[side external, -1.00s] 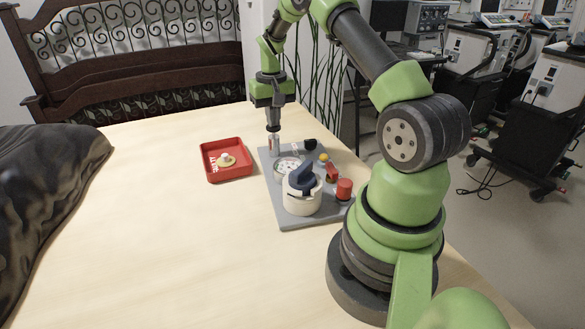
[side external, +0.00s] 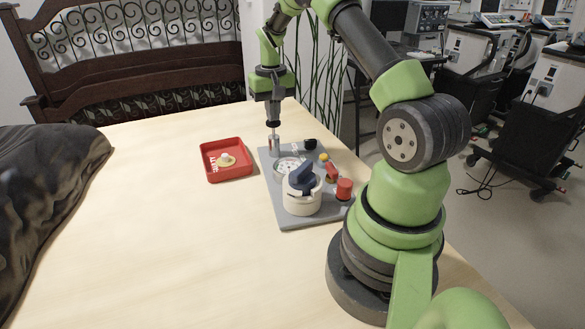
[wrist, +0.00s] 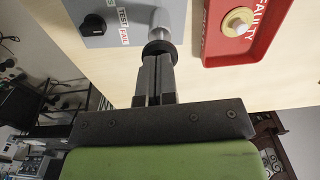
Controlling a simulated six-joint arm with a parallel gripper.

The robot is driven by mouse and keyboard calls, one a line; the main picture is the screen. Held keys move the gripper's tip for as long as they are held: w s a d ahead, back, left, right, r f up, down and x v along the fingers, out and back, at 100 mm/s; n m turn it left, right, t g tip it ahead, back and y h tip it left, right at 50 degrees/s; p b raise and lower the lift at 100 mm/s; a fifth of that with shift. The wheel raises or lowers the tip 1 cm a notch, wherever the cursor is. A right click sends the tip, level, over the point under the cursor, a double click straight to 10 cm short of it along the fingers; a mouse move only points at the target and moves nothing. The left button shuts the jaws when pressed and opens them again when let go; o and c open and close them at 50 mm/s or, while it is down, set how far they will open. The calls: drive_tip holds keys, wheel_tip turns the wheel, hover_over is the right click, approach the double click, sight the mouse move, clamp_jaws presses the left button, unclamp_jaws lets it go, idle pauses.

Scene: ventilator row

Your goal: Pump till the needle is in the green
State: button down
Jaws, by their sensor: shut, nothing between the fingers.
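A grey board (side external: 290,216) on the table carries a round white gauge (side external: 288,165); its needle is too small to read. At the board's far end stands a metal pump cylinder (side external: 274,147) with a thin rod raised out of it and a dark knob on top. The black knob (wrist: 160,48) shows in the wrist view, with the steel pump (wrist: 166,22) beyond it. My gripper (side external: 272,121) is shut and points down over the knob. In the wrist view its fingers (wrist: 157,58) end at the knob; I cannot tell whether they touch it.
A white pot-like part with a dark blue handle (side external: 302,180), a red knob (side external: 344,189), a yellow button (side external: 323,158) and a black knob (side external: 310,145) share the board. A red tray (side external: 228,177) holding a small cream part stands left. The table's front left is clear.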

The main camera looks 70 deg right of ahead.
idle(1.4)
drive_tip(key=shift+f, duration=0.15)
drive_tip(key=shift+f, duration=1.25)
drive_tip(key=shift+r, duration=1.4)
drive_tip(key=shift+r, duration=2)
